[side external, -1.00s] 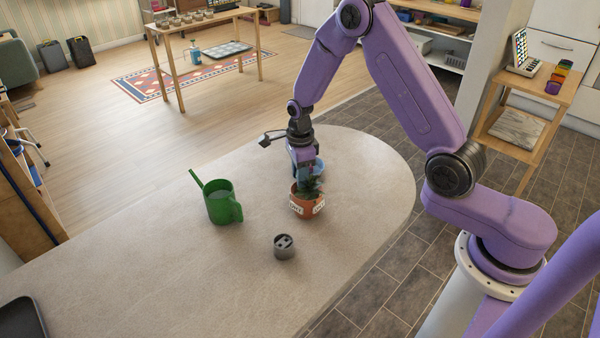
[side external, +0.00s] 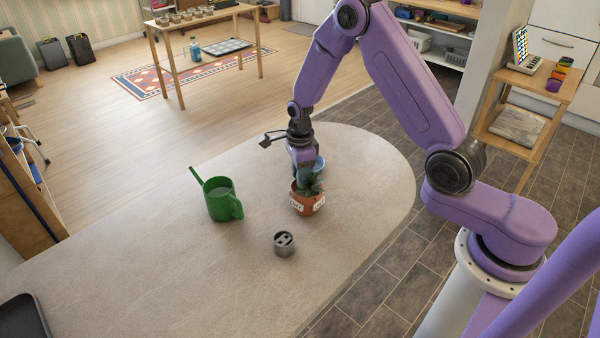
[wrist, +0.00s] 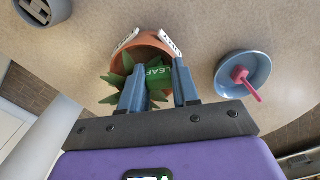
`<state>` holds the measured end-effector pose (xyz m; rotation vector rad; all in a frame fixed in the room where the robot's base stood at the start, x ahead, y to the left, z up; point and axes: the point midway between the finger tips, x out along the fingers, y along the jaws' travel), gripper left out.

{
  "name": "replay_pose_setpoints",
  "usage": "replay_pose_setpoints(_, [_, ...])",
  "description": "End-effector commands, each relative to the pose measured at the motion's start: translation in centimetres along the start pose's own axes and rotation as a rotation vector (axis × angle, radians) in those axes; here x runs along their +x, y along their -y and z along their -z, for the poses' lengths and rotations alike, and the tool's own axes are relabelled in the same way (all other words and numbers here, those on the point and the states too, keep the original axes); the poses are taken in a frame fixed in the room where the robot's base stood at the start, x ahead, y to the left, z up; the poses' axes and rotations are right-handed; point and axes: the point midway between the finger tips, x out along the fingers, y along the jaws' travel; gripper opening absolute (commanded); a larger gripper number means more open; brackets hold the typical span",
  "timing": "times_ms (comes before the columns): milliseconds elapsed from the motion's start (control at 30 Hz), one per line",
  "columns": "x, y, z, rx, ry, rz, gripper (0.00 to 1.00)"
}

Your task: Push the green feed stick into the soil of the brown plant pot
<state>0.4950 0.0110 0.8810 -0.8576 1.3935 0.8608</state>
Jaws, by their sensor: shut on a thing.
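The brown plant pot (side external: 308,207) stands upright on the counter, with white labels on its rim and a spiky green plant (side external: 311,184). It also shows in the wrist view (wrist: 128,60). My gripper (side external: 302,176) is low, right at the pot, on its far side. In the wrist view my gripper (wrist: 158,88) is shut on the green feed stick (wrist: 158,74), whose tag reads "LEAF". The stick is over the pot among the leaves. Its lower end is hidden, so I cannot tell whether it touches the soil.
A blue dish (wrist: 243,68) with a pink tool (wrist: 245,84) sits close beside the pot. A green watering can (side external: 221,203) stands to the left. A grey slotted holder (side external: 284,245) stands in front.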

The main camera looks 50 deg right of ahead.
Motion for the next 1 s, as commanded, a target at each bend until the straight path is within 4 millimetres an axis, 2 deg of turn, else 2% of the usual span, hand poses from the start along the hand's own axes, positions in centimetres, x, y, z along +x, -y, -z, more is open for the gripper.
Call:
replay_pose_setpoints(333, [0.2, -0.1, 0.1, 0.0, -0.001, -0.003, 0.03])
replay_pose_setpoints(367, [0.2, -0.1, 0.1, 0.0, -0.001, -0.003, 0.34])
replay_pose_setpoints(433, [0.2, -0.1, 0.1, 0.0, -0.001, -0.003, 0.57])
replay_pose_setpoints(467, [0.2, -0.1, 0.1, 0.0, -0.001, -0.003, 0.6])
replay_pose_setpoints(767, [0.1, 0.0, 0.0, 0.0, -0.001, -0.001, 0.6])
replay_pose_setpoints(867, [-0.5, 0.0, 0.0, 0.0, 0.0, 0.001, 0.6])
replay_pose_setpoints(1000, [-2.3, 0.1, 0.0, 0.0, 0.001, 0.003, 0.6])
